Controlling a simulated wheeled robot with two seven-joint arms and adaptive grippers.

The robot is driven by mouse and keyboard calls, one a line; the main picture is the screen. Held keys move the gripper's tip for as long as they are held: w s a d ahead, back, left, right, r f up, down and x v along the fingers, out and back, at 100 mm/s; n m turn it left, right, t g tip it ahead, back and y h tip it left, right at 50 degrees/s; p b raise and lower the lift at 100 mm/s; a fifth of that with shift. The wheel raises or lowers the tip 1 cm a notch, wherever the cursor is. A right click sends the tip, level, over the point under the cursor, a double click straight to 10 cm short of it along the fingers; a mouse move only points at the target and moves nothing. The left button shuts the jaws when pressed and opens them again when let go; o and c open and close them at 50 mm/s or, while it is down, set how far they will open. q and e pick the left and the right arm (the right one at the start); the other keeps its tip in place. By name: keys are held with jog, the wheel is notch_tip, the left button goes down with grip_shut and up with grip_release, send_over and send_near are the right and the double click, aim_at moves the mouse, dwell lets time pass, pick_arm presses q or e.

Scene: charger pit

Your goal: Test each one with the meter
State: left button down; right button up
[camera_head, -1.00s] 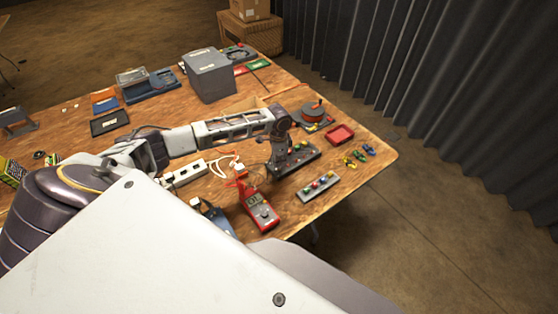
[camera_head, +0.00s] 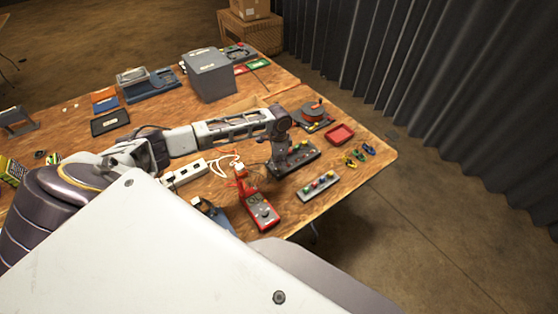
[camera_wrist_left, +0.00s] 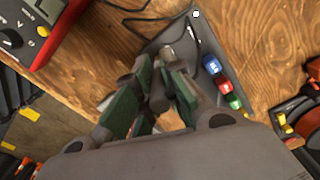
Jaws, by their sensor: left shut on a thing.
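The red meter (camera_head: 264,214) lies on the table's front part, with red leads at its upper end. It also shows in the left wrist view (camera_wrist_left: 37,35), at the upper left. My left gripper (camera_head: 279,168) is over the dark tray (camera_head: 310,152), to the right of the meter. In the left wrist view its green-padded fingers (camera_wrist_left: 160,95) are shut on a small grey cylindrical piece (camera_wrist_left: 159,100), mostly hidden between them. Blue, red and green caps (camera_wrist_left: 224,84) stand in the tray beside the fingers. A second tray (camera_head: 318,187) with several coloured pieces lies nearer. My right gripper is out of view.
A white power strip (camera_head: 186,174) with a cable lies left of the meter. A grey box (camera_head: 210,76) stands behind. The table's right edge is close.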

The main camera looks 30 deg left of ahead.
pick_arm(q)
jog(key=shift+f, duration=0.1)
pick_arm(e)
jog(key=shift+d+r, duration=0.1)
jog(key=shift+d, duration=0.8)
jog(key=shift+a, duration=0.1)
pick_arm(q)
jog(key=shift+f, duration=0.15)
jog(key=c, duration=1.9)
grip_release()
jog(key=o, duration=0.4)
jog(key=shift+o, duration=1.9)
